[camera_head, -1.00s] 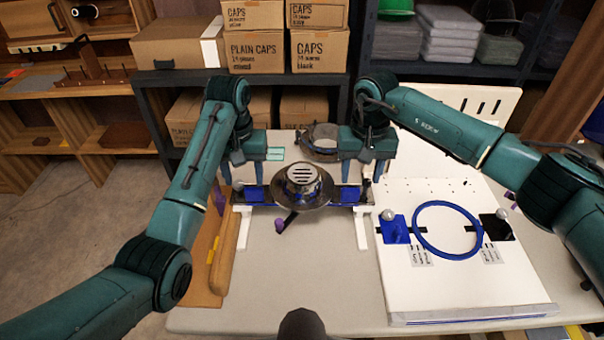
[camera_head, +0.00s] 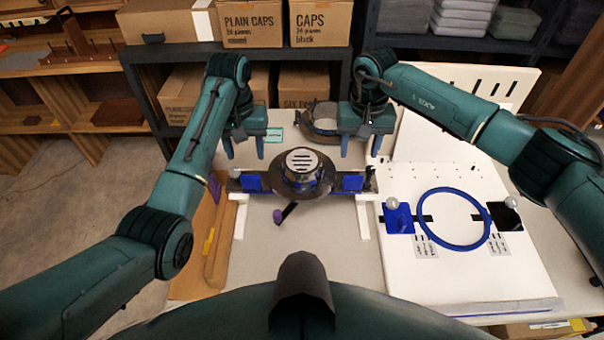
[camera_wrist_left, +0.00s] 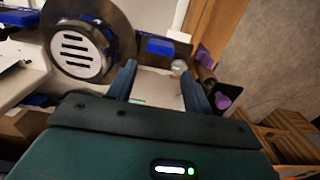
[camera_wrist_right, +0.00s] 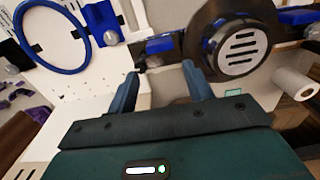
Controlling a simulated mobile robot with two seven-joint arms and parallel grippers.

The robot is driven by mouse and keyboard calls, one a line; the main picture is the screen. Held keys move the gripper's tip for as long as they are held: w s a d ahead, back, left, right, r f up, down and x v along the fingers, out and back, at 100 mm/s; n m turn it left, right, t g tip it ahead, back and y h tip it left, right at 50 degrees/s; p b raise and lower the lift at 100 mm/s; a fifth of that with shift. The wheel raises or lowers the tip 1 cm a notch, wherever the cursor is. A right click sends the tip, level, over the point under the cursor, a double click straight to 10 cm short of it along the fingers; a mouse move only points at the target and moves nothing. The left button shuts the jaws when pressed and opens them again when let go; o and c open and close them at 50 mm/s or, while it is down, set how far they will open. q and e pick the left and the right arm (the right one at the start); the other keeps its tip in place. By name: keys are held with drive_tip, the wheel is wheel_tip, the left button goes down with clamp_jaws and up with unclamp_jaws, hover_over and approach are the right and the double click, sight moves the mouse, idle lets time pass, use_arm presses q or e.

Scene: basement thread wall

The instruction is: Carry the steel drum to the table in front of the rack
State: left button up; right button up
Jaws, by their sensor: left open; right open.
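What I take for the steel drum (camera_head: 303,163), a shiny round body with a slotted pale cap and wide dark flange, sits in a stand with white legs (camera_head: 362,217) on the pale table (camera_head: 310,255). Blue blocks (camera_head: 352,183) flank it on a dark crossbar. The drum also shows in the left wrist view (camera_wrist_left: 80,53) and right wrist view (camera_wrist_right: 242,47). My left gripper (camera_head: 245,154) is open and empty beyond the bar's left end. My right gripper (camera_head: 360,149) is open and empty beyond its right end. Neither touches the drum.
A dark rack (camera_head: 340,72) with cardboard boxes (camera_head: 321,22) stands behind the table. A white board with a blue ring (camera_head: 420,222) lies to the right. A grey round item (camera_head: 320,120) is behind the drum. A wooden piece (camera_head: 222,245) lies left. Bare tabletop shows in front.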

sight(251, 175)
use_arm(q)
wheel_tip(251, 175, down, 10)
drive_tip(key=shift+f, duration=0.15)
use_arm(e)
wheel_tip(251, 175, down, 10)
drive_tip(key=shift+f, duration=0.1)
use_arm(q)
drive_tip(key=shift+c, duration=0.2)
use_arm(e)
drive_tip(key=shift+c, duration=0.2)
use_arm(q)
clamp_jaws()
use_arm(e)
clamp_jaws()
use_arm(q)
drive_tip(key=shift+w+r, duration=0.2)
drive_tip(key=shift+r, duration=0.05)
use_arm(e)
drive_tip(key=shift+w+r, duration=0.2)
drive_tip(key=shift+r, duration=0.05)
